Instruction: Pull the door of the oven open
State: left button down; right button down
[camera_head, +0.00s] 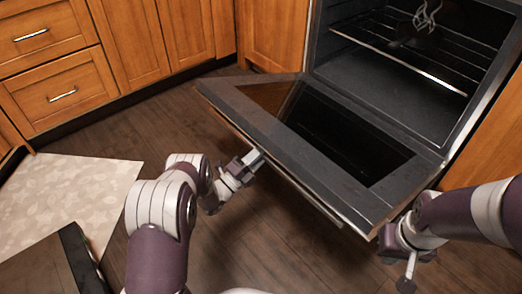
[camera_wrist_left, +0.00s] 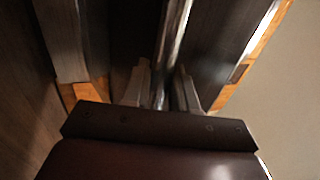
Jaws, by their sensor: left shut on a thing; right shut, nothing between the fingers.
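The oven door (camera_head: 318,150) is hinged far down, sloping out from the oven (camera_head: 400,60), whose inside shows. Its dark window faces up. The door handle (camera_head: 300,188) runs along the door's outer edge, mostly hidden under it. My left gripper (camera_head: 254,160) is at the left part of that edge. In the left wrist view my left gripper (camera_wrist_left: 161,82) has its fingers on both sides of the shiny handle bar (camera_wrist_left: 173,40), shut on it. My right gripper (camera_head: 408,278) is shut and empty, below the door's near right corner; whether it touches the door I cannot tell.
Wire racks (camera_head: 400,50) sit inside the oven, with a whisk-like metal thing (camera_head: 425,17) on top. Wooden cabinets with drawers (camera_head: 50,60) line the back left. A pale patterned mat (camera_head: 70,195) lies on the floor. The wooden floor (camera_head: 165,125) left of the door is clear.

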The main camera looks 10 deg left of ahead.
pick_arm(q)
jog(key=shift+w+d, duration=0.15)
jog(key=shift+w, duration=0.05)
jog(key=c, duration=1)
grip_release()
jog(key=shift+w+d+f, duration=0.1)
jog(key=shift+f, duration=0.05)
